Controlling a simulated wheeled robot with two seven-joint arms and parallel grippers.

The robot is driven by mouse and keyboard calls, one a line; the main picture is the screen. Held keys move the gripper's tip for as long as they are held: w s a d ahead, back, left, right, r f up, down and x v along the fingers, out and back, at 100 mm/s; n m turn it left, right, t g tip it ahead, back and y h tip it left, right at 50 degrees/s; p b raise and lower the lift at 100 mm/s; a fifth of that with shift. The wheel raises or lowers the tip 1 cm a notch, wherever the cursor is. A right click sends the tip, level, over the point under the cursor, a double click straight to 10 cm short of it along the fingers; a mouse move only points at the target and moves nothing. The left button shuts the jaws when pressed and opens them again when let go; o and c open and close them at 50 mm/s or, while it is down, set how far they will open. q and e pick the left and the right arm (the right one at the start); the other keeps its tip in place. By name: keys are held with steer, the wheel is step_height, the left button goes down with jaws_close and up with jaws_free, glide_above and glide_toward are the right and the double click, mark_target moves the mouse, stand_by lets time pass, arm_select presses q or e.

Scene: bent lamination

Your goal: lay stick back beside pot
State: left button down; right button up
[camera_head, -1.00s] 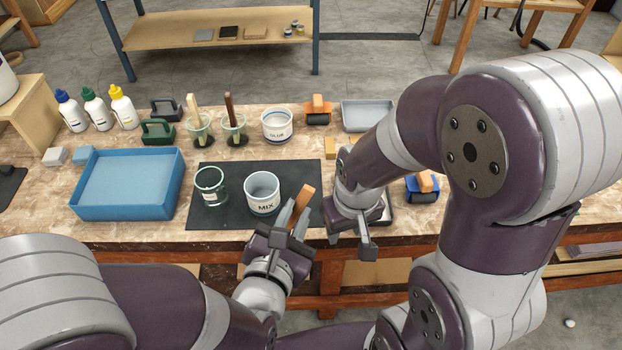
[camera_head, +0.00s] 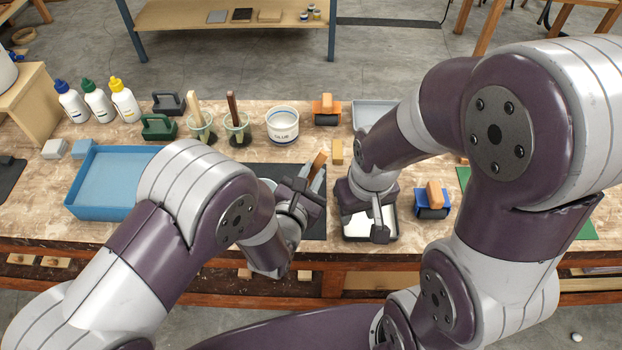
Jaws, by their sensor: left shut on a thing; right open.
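My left gripper (camera_head: 311,183) is shut on a brown wooden stick (camera_head: 318,163), which pokes up tilted from the jaws. It is over the right part of the dark mat (camera_head: 262,169). The MIX pot (camera_head: 267,184) is left of the gripper; only a bit of its rim shows, the rest hidden by my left arm. I cannot tell whether the stick touches the mat. My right gripper (camera_head: 379,222) is open over a shallow metal tray (camera_head: 354,229) at the bench front; its fingertips are partly hidden.
A GLUE pot (camera_head: 283,127) and two cups with sticks, one cup (camera_head: 237,127) nearest it, stand behind. A blue tray (camera_head: 100,200) is at left. A blue block with an orange handle (camera_head: 432,197) is right of the metal tray. The glass jar is hidden by my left arm.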

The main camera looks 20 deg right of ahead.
arm_select(q)
step_height(320, 180, down, 2)
steer(key=shift+f, duration=0.1)
steer(key=shift+f, duration=0.15)
steer(key=c, duration=1)
jaws_free()
steer(key=shift+c, duration=0.2)
